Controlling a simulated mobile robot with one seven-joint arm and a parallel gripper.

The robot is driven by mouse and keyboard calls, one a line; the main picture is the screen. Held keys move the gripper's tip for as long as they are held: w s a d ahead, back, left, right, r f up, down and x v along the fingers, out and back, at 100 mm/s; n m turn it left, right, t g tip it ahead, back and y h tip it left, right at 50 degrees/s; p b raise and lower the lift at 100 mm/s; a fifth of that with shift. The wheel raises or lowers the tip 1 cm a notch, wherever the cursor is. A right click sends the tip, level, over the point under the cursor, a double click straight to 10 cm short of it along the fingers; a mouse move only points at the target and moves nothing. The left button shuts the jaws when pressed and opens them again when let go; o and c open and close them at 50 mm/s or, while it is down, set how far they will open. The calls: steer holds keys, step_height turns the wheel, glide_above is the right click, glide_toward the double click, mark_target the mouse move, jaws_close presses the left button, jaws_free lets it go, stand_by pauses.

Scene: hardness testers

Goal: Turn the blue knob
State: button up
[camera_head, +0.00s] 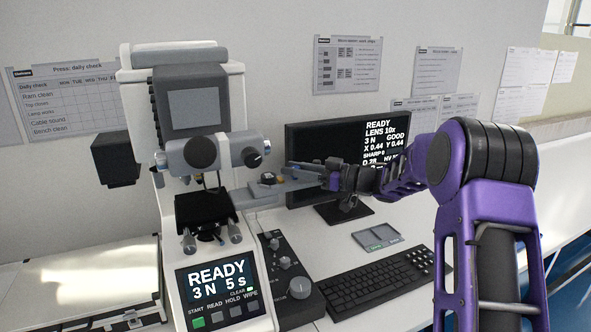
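My gripper (300,174) reaches in from the right to the right side of the hardness tester (190,95). It is level with a grey bracket or arm (256,194) that carries small parts on top, one dark and one yellowish (279,179). A small bluish patch shows by the fingertips; it may be the blue knob, but it is too small and too covered to be sure. I cannot tell whether the fingers touch it or how far apart they are. A dark knob with a pale mark (253,157) sits on the tester's head, left of and above my gripper.
A control box with several grey knobs (299,287) stands right of the tester's screen (217,289), which reads READY. A monitor (320,140) stands behind my gripper. A keyboard (375,283) and a small tray (376,237) lie on the white bench below.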

steer(key=o, duration=0.4)
steer(key=shift+r, duration=0.1)
steer(key=shift+o, duration=0.2)
steer(key=shift+m+t, duration=0.3)
steer(key=shift+t, duration=0.1)
